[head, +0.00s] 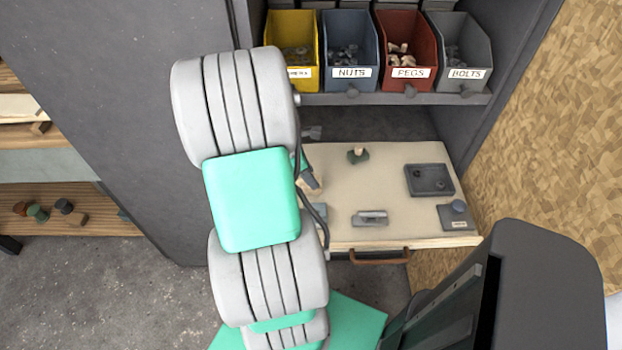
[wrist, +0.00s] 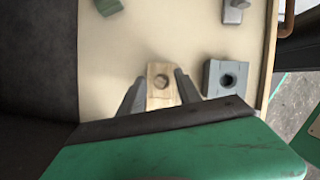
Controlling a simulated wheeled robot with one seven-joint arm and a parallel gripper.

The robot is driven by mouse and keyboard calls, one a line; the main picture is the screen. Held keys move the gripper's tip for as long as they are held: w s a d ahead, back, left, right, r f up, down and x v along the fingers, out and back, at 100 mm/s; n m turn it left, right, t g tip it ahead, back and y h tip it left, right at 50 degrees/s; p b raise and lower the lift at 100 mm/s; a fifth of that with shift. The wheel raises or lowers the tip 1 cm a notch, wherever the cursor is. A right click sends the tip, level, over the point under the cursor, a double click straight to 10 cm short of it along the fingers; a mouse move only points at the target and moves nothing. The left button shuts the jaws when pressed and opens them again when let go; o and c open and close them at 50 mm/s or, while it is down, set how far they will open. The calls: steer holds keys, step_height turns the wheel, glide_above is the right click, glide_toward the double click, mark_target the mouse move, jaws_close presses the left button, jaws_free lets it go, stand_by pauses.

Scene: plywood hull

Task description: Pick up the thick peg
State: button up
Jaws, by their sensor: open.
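My gripper (wrist: 160,78) points down over the left part of the drawer board, its jaws open. Between its fingers is a pale wooden block (wrist: 152,98) with a round tan feature (wrist: 160,81) in its top; I cannot tell whether this is a peg end or a hole. A grey block with a dark round hole (wrist: 229,80) lies right of the fingers in the wrist view. I cannot tell which peg is the thick one.
On the board (head: 390,158) also lie a grey metal piece (head: 370,217) and a dark tray with two holes (head: 430,179). Labelled bins stand behind, including the red pegs bin (head: 407,50). A handle (head: 380,257) fronts the drawer. Grey cabinet walls flank it.

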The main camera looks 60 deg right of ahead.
steer(key=shift+c, duration=0.2)
jaws_close()
stand_by(0.4)
